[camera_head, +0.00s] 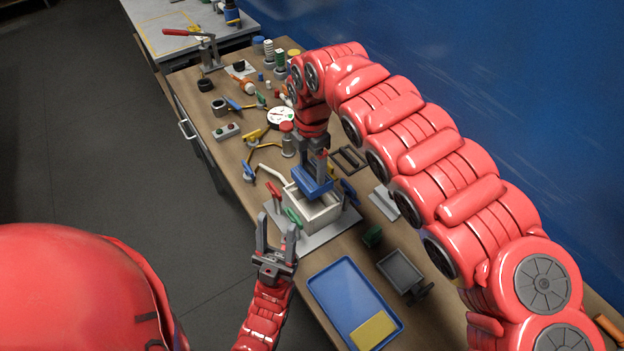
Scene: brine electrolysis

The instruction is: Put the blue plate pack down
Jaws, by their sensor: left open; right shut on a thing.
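The blue plate pack (315,183) is held by my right gripper (317,160), which points down and is shut on it. The pack is over the white open-topped cell box (318,218); I cannot tell whether its lower edge is inside the box. The box stands on a grey base plate (322,236), with a red-handled clip and a green-handled clip at its left side. My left gripper (272,235) is open and empty, fingers upward, at the table's front edge left of the box.
A blue tray (338,285) with a yellow sheet (373,330) lies nearer me. A black frame (348,160) lies behind. Small tools and bottles crowd the far table.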

